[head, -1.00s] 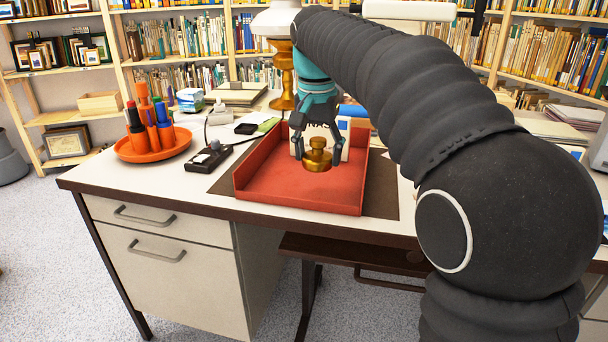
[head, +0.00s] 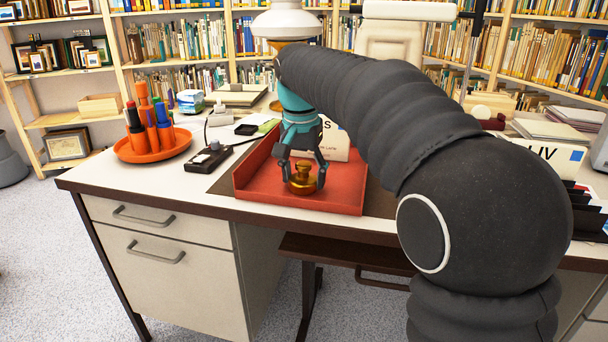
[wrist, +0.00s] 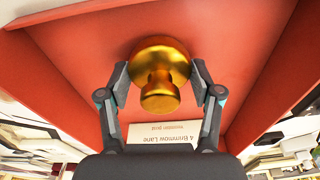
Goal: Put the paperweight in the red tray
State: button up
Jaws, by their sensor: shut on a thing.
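The paperweight (head: 302,180) is a round brass weight with a knob on top. It is upright, inside the outline of the red tray (head: 345,198) on the desk, toward the tray's front middle. My gripper (head: 302,184) has a finger on each side of it and is shut on it. In the wrist view the paperweight (wrist: 160,72) sits between the two fingertips, with the red tray (wrist: 85,45) around it. It is at or just above the tray floor; I cannot tell whether it touches.
A white card box (head: 334,140) with printed lettering stands at the back of the tray. Left of the tray are a black device (head: 208,158) with a cord and an orange dish (head: 170,150) holding markers. A brass lamp stands behind my arm. A lettered box (head: 552,160) is at the right.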

aim_at(301, 166)
jog(key=o, duration=1.5)
jog(key=shift+o, duration=0.2)
jog(key=r+p, duration=0.1)
jog(key=r, duration=0.2)
jog(key=r+p, duration=0.1)
jog(key=r, duration=0.3)
jog(key=s+r, duration=0.1)
jog(key=r, duration=0.3)
jog(key=shift+s+a+r+p, duration=0.1)
jog(key=shift+a+p, duration=0.1)
jog(key=shift+p, duration=0.2)
jog(key=shift+s+r, duration=0.1)
jog(key=shift+r, duration=0.35)
jog(key=s+d+f+n+t, duration=0.2)
jog(key=s+d+f, duration=0.3)
jog(key=s+d, duration=0.65)
jog(key=s+d+f+t, duration=0.1)
jog(key=s+d+f, duration=0.1)
jog(key=s+f, duration=0.5)
jog(key=s+d+f+n+t, duration=0.1)
jog(key=s+d+f, duration=0.2)
jog(key=s+f, duration=0.4)
jog(key=shift+s+d+f+n, duration=0.3)
jog(key=shift+s, duration=0.2)
